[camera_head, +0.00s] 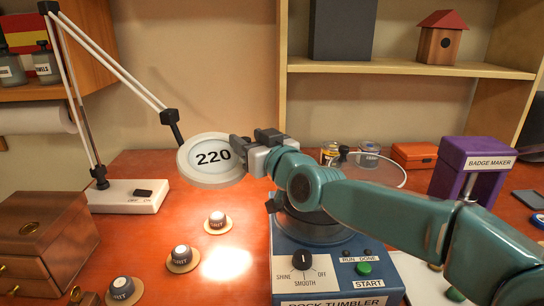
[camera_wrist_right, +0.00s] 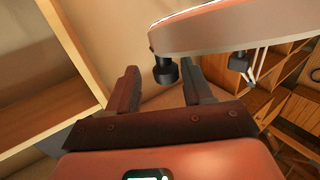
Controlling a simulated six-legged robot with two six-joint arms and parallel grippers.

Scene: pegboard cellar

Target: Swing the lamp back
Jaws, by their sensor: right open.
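The lamp's round white head (camera_head: 188,172) hangs at the end of a thin jointed arm (camera_head: 110,60); its lens reads "220". The lamp's base (camera_head: 125,196), with an OFF/ON switch, stands at the left of the bench. My right gripper (camera_head: 243,148) is open at the right rim of the head. In the right wrist view, the lamp head (camera_wrist_right: 235,32) fills the top, and a dark knob (camera_wrist_right: 165,70) under its rim shows between the open fingers (camera_wrist_right: 160,88). I cannot tell whether the fingers touch it. My left gripper is not in view.
The blue rock tumbler (camera_head: 320,262) stands under my right arm, its top partly hidden. Small grit jars (camera_head: 217,222) stand on the bench near a bright patch (camera_head: 226,262). A wooden drawer box (camera_head: 50,235) is at left, a purple badge maker (camera_head: 462,165) at right.

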